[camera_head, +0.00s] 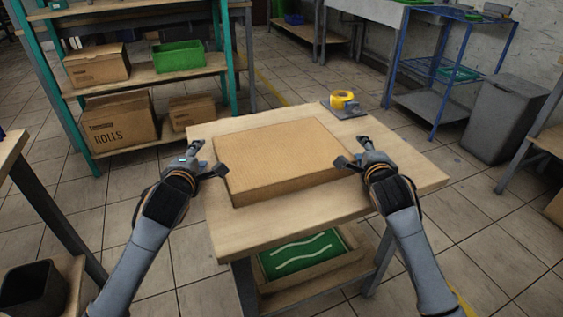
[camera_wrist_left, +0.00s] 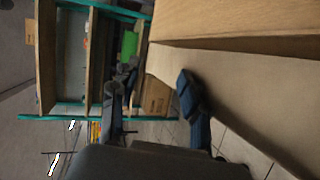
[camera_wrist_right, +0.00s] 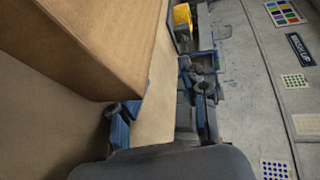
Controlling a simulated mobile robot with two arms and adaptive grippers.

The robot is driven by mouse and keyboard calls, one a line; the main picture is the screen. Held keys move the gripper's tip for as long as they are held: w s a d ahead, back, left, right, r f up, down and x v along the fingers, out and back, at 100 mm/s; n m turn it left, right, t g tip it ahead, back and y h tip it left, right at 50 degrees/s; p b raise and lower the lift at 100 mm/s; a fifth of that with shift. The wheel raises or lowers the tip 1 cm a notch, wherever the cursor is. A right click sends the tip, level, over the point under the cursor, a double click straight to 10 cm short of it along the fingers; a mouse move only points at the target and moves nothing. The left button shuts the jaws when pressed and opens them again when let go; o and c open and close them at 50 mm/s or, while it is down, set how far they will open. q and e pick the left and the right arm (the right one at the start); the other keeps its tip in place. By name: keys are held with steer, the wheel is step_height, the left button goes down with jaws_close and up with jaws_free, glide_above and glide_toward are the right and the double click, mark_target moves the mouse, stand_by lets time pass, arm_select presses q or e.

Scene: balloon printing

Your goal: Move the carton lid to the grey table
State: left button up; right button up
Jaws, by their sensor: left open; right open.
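The carton lid (camera_head: 280,157) is a flat tan cardboard piece lying on a light wooden table in front of me. It also fills the upper right of the left wrist view (camera_wrist_left: 240,20) and the upper left of the right wrist view (camera_wrist_right: 95,45). My left gripper (camera_head: 207,160) is open at the lid's left edge. My right gripper (camera_head: 352,152) is open at the lid's right edge. In each wrist view one finger is close to the lid's side; I cannot tell whether it touches. Which table is the grey one is unclear.
The wooden table (camera_head: 400,165) has free room right of the lid. A yellow tape roll (camera_head: 342,99) sits on its far corner. A green-framed shelf with boxes and a green bin (camera_head: 178,57) stands behind left. A grey bin (camera_head: 505,115) stands right.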

arm_select(q)
steer(key=v, duration=0.4)
steer(key=shift+s, duration=0.1)
arm_select(e)
steer(key=shift+f, duration=0.1)
arm_select(q)
steer(key=shift+s+r, duration=0.15)
steer(key=shift+s, duration=0.1)
arm_select(e)
steer(key=shift+s, duration=0.15)
steer(key=shift+v, duration=3.9)
